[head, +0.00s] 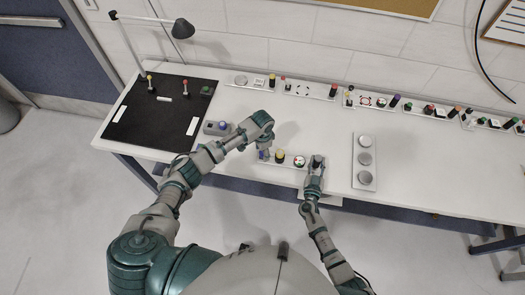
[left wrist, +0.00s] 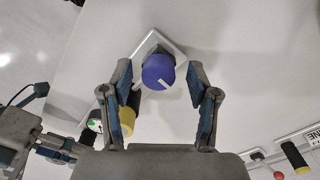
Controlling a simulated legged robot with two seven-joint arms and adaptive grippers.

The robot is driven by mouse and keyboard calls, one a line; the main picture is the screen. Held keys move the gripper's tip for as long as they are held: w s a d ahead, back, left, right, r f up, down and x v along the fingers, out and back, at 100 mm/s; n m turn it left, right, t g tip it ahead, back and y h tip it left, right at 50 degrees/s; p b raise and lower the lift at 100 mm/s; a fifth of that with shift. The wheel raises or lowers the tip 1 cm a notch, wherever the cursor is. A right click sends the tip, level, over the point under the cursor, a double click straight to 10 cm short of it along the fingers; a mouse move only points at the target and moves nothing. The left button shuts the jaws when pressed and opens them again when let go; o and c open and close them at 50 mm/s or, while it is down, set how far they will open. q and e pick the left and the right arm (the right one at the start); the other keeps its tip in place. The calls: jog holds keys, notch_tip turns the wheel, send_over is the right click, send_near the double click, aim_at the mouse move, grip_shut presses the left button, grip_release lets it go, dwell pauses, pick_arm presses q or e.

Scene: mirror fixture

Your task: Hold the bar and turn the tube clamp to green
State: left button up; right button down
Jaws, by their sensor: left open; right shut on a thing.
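A white bar (head: 287,165) lies near the table's front edge with several fittings on it. A purple knob with a white line (left wrist: 158,72) sits at its left end, on a white plate (left wrist: 181,48). Beside it are a yellow-topped cylinder (head: 280,157) and a round dial with coloured marks (head: 299,162). My left gripper (head: 264,152) is open, its fingers on either side of the purple knob in the left wrist view (left wrist: 163,97), with gaps visible. My right gripper (head: 316,168) is shut on a dark upright piece (head: 318,160) at the bar's right end. I cannot tell which fitting is the tube clamp.
A small grey box with a purple button (head: 218,128) stands left of my left gripper. A black mat (head: 150,120) with a lamp (head: 182,30) is at far left. Several fixture strips line the back.

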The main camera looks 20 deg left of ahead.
pick_arm(q)
notch_tip(320, 180, up, 12)
dwell(0.5)
jog(key=shift+f, duration=0.1)
dwell(0.5)
jog(key=s+a+f+t+h, duration=0.1)
jog(key=s+a+t+h, duration=0.2)
jog(key=a, duration=0.1)
jog(key=x, duration=0.6)
jog(key=d+x, duration=0.1)
jog(key=x, duration=0.3)
jog(key=shift+s, duration=0.15)
jog(key=shift+w+f, duration=0.2)
jog(key=shift+f, duration=0.55)
grip_shut()
